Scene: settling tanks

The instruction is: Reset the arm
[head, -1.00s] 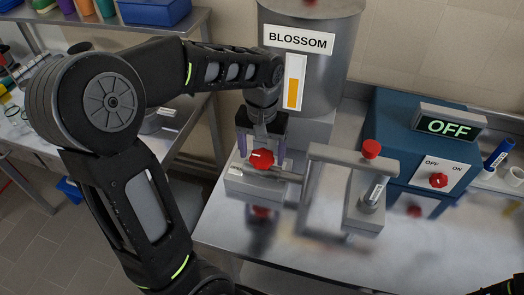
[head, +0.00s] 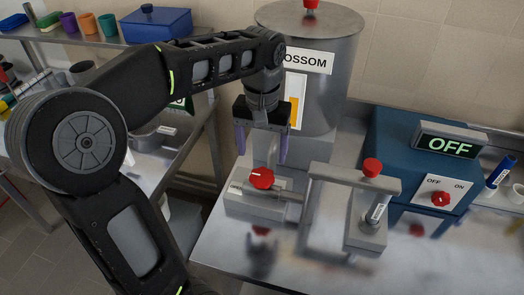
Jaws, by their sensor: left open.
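My left arm comes in from the left, and its gripper (head: 262,155) is open and empty. The purple-tipped fingers hang above and behind the red valve knob (head: 262,179), apart from it. The knob sits on a grey valve block (head: 262,204) on the metal bench. A steel tank (head: 340,75) stands behind the gripper, its label partly hidden by my arm so that only "OSSOM" shows. My right gripper is not in view.
A pipe stand (head: 353,179) with a red cap is right of the valve. A blue control box (head: 385,140) carries a display (head: 450,142) reading OFF and a red switch (head: 440,199). A side shelf (head: 100,48) holds cups and a blue box (head: 155,24). The bench front is clear.

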